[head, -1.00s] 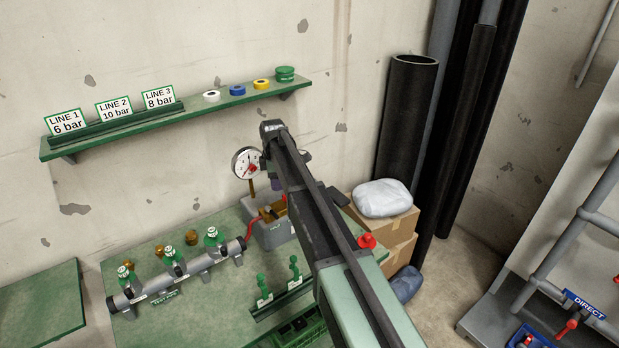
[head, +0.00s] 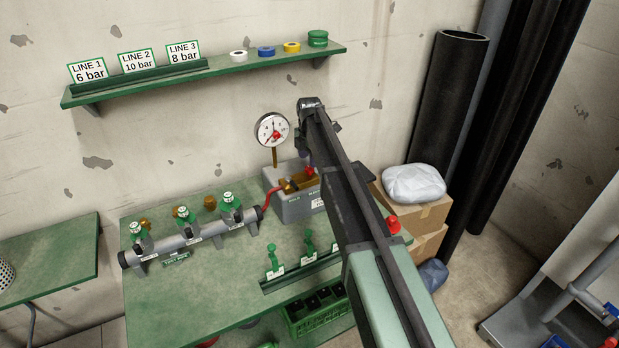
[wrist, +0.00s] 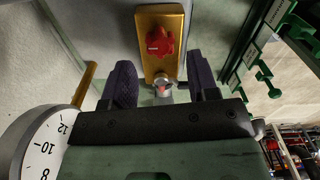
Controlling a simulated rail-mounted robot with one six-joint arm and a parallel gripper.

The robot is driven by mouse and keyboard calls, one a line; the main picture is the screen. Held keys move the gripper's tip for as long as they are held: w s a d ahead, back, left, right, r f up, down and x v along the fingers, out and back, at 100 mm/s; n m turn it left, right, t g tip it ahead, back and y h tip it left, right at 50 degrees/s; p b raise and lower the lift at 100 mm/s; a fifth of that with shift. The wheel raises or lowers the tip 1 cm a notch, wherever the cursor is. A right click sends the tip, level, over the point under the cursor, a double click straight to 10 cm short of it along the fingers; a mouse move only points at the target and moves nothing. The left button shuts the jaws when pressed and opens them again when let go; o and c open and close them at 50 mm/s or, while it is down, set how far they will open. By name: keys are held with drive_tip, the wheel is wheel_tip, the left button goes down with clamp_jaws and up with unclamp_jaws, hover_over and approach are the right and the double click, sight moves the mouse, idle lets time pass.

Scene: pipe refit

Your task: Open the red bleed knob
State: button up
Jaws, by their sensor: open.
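The red bleed knob (wrist: 160,41) is a small lobed knob on a brass block (wrist: 147,18), at the top middle of the wrist view. In the head view the knob (head: 310,171) is a small red spot on the grey test pump (head: 291,208), just below the end of my arm. My gripper (wrist: 161,62) is open, with one dark finger on each side of the brass block. The knob lies beyond the fingertips, roughly midway between them, and nothing is held. In the head view my arm hides most of the gripper.
A pressure gauge (head: 272,130) stands close beside my gripper, on the pump's left. A red hose (head: 268,199) runs to the grey manifold (head: 190,243) with green valves. Green fittings stand on a rack (head: 303,270) in front. A shelf (head: 220,72) hangs above.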

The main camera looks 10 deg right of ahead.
sight(309, 171)
wheel_tip(309, 171, down, 4)
drive_tip(key=shift+f+b, duration=0.2)
drive_tip(key=shift+b, duration=1.05)
drive_tip(key=shift+r, duration=0.1)
drive_tip(key=shift+r, duration=0.1)
drive_tip(key=shift+c, duration=0.5)
drive_tip(key=c, duration=0.7)
